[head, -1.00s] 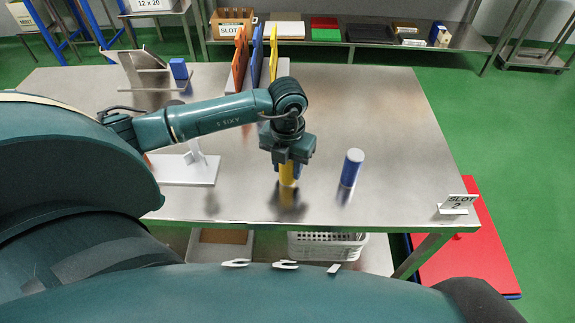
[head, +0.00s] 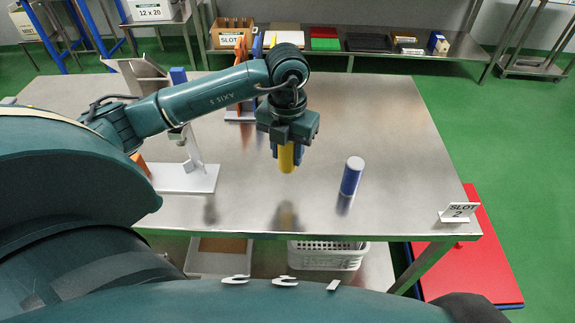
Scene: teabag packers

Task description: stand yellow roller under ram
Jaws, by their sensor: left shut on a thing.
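My left gripper (head: 287,150) is shut on the yellow roller (head: 287,161) and points downward. The roller is upright and appears raised above the steel table (head: 390,130), with a dark reflection below it. Its upper part is hidden by the fingers. A white stand (head: 185,178) with a flat base and an upright stands on the table to the left of the gripper. It may be the ram, but my arm covers its top, so I cannot tell. My right gripper is not in view.
A blue roller with a pale top (head: 351,177) stands upright right of the gripper. Upright coloured panels (head: 241,112) stand behind my arm.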

